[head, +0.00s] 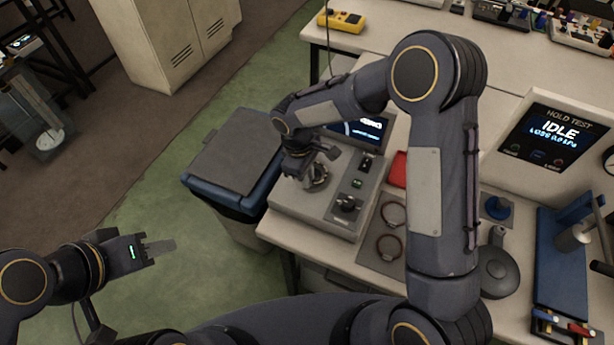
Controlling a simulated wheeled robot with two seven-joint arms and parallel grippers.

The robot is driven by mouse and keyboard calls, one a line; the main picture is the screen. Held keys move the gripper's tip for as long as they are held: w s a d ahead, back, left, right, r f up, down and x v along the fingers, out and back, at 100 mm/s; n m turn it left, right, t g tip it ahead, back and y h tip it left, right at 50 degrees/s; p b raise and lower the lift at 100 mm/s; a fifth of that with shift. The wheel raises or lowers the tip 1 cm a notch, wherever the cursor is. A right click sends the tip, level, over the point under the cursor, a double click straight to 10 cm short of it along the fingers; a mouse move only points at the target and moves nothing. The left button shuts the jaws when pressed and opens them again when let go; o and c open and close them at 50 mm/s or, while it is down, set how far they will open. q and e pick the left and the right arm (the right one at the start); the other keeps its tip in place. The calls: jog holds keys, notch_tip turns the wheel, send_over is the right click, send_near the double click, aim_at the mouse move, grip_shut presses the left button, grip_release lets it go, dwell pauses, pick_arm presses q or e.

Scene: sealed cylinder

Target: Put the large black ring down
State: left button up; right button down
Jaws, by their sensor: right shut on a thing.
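My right gripper (318,167) reaches over the grey bench instrument (326,205) and points down at its left part. It is shut on a dark round thing, which I take to be the large black ring (319,183); the fingers hide part of it. I cannot tell whether the ring touches the instrument's top. My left gripper (162,248) is over the green floor at the lower left, away from the bench. Its fingers are seen nearly edge-on, so their gap is unclear.
Two thin rings, one pale (393,202) and one reddish (389,257), lie on a grey mat (372,262) right of the instrument. A blue-rimmed bin (232,160) stands left of the bench. A red tray, a dark round pot (497,272) and a blue stand (562,265) are farther right.

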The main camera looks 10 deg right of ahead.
jog(key=shift+s+f+b, duration=0.1)
jog(key=shift+f+b, duration=0.5)
jog(key=shift+b, duration=0.05)
jog(key=c, duration=1.4)
grip_release()
jog(key=shift+s, duration=0.2)
jog(key=shift+d+f, duration=0.1)
notch_tip(320, 180, up, 14)
jog(key=w+a, duration=0.1)
jog(key=shift+w+a+f, duration=0.2)
jog(key=shift+a+f, duration=0.05)
jog(key=shift+a, duration=0.1)
